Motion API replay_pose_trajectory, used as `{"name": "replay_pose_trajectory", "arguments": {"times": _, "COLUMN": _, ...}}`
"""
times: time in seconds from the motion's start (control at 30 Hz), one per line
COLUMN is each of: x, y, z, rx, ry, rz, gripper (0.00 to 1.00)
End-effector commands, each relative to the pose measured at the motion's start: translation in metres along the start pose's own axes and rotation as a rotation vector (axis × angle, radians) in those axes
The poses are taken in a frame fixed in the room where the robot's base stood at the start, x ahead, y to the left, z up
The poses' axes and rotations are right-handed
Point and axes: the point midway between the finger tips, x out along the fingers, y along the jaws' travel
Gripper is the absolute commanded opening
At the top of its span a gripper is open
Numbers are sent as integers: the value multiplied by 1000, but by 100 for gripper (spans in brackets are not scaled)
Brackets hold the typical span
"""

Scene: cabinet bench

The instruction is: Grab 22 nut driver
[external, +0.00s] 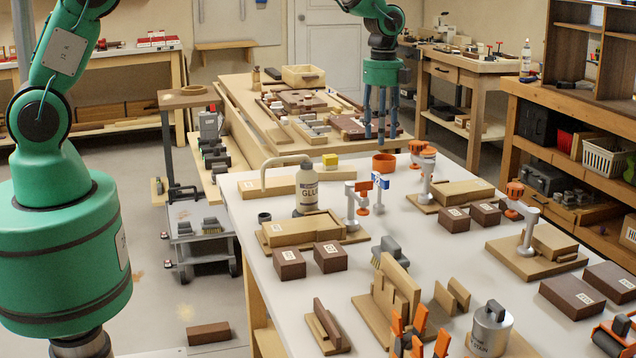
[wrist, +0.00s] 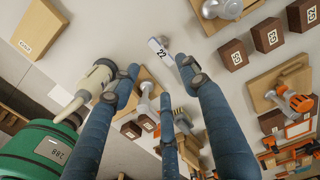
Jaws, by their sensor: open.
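In the external view my gripper (external: 381,135) hangs fingers down above the far part of the bench.
A white glue bottle (external: 307,190) stands at the bench's left, and it also shows in the wrist view (wrist: 97,80). Bare surface lies around the label.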

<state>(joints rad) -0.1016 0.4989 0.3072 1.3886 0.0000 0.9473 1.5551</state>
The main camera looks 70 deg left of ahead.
Motion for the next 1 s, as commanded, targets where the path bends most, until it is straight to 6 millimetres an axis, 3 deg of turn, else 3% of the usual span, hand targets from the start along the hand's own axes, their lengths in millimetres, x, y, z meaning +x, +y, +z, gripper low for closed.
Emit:
{"name": "replay_pose_trajectory", "arguments": {"times": 0.37, "x": 9, "y": 0, "z": 0, "rx": -1, "ry": 0, "rz": 1, "gripper": 45}}
{"name": "replay_pose_trajectory", "arguments": {"times": 0.8, "x": 69, "y": 1, "z": 0, "rx": -1, "ry": 0, "rz": 0, "gripper": 45}}
{"name": "replay_pose_trajectory", "arguments": {"times": 1.0, "x": 84, "y": 1, "z": 0, "rx": -1, "ry": 0, "rz": 0, "gripper": 45}}
